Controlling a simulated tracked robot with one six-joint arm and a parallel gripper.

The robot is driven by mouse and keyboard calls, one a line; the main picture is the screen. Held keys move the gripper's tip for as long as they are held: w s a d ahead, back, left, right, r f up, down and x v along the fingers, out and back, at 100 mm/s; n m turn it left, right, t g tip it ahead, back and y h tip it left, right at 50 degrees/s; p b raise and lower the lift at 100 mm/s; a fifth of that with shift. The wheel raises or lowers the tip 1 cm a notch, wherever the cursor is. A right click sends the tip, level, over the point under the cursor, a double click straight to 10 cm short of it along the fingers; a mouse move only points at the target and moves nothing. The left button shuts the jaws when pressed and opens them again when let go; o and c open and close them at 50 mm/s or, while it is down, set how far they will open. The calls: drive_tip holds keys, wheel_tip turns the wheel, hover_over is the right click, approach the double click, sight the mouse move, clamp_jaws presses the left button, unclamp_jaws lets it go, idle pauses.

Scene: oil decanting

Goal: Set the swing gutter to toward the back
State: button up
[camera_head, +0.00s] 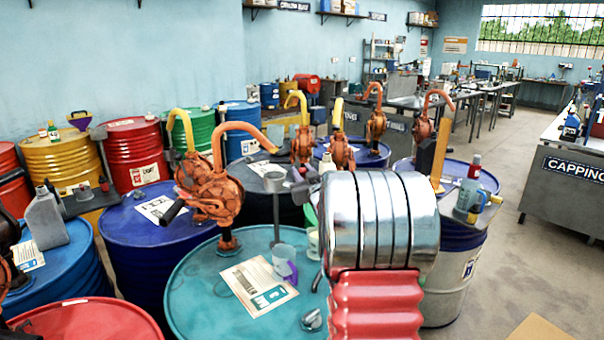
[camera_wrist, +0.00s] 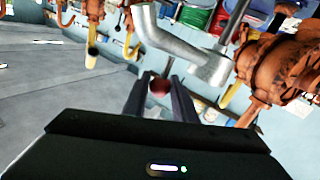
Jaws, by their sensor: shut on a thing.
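In the wrist view, a grey metal pipe piece with a bent end (camera_wrist: 180,42), which looks like the swing gutter, runs from upper left to a round joint at an upright rod. My gripper (camera_wrist: 160,88) points up at it, with its two dark fingers closed on a small red-brown ball knob (camera_wrist: 159,86). How the knob joins the grey pipe is hidden. In the head view my arm covers the foreground, and I cannot make out my fingers or the knob clearly there.
Orange hand pumps (camera_head: 213,190) with curved spouts stand on drums around the arm. A teal drum (camera_head: 200,275) carries a paper sheet (camera_head: 258,286) and a clear jug with a purple handle (camera_head: 283,262). Open floor lies between.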

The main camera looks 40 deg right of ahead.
clamp_jaws()
